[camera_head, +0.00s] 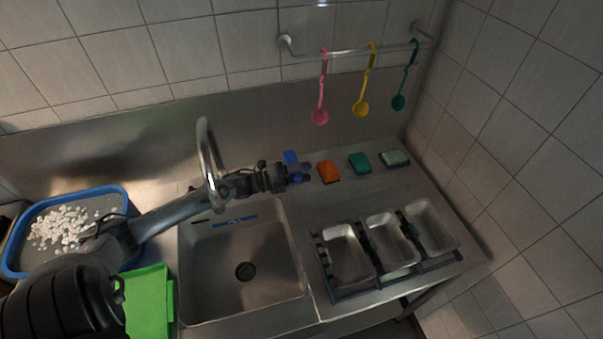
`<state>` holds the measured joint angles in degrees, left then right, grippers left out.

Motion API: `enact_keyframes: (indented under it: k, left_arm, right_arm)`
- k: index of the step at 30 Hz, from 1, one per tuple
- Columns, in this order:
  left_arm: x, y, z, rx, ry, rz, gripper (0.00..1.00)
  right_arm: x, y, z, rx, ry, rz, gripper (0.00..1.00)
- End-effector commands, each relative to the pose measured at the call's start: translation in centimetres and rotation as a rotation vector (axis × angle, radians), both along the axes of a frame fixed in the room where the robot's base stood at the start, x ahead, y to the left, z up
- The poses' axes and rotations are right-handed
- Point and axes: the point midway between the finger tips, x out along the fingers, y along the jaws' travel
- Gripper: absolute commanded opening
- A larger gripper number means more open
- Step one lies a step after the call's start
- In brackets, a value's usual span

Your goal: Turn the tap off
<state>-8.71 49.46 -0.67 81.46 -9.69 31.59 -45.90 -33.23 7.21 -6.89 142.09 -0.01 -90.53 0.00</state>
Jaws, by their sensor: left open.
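The tap is a tall curved metal spout (204,140) behind the sink (243,317), arching toward the basin. My left arm reaches across the tap's lower part, hiding its base. I cannot make out a tap handle or any running water. My left gripper (303,170), with blue fingers, is open to the right of the tap, above the counter behind the sink's right corner. It appears empty, close to the orange sponge. My right gripper is not in view.
Metal trays (347,257) in a rack stand right. Pink, yellow and green ladles hang from a rail (350,52). A blue-rimmed tray (97,190) of white pieces is left.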

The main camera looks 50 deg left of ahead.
Motion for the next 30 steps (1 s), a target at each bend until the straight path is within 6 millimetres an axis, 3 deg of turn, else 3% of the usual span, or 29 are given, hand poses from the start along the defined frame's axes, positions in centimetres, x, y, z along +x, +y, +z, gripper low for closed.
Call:
enact_keyframes:
  k: [5, 21, 30]
  left_arm:
    - [-0.8, 0.3, -0.1, 0.001, 0.002, 0.001, 0.47]
    - [-6.3, 2.7, 0.0, 0.0, 0.001, 0.0, 0.47]
    - [-6.9, 3.0, 0.0, 0.0, 0.0, -0.001, 0.47]
  right_arm:
    - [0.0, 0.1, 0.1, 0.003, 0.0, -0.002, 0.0]
    - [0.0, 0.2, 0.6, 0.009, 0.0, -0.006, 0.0]
    - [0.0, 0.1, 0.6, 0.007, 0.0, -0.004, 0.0]
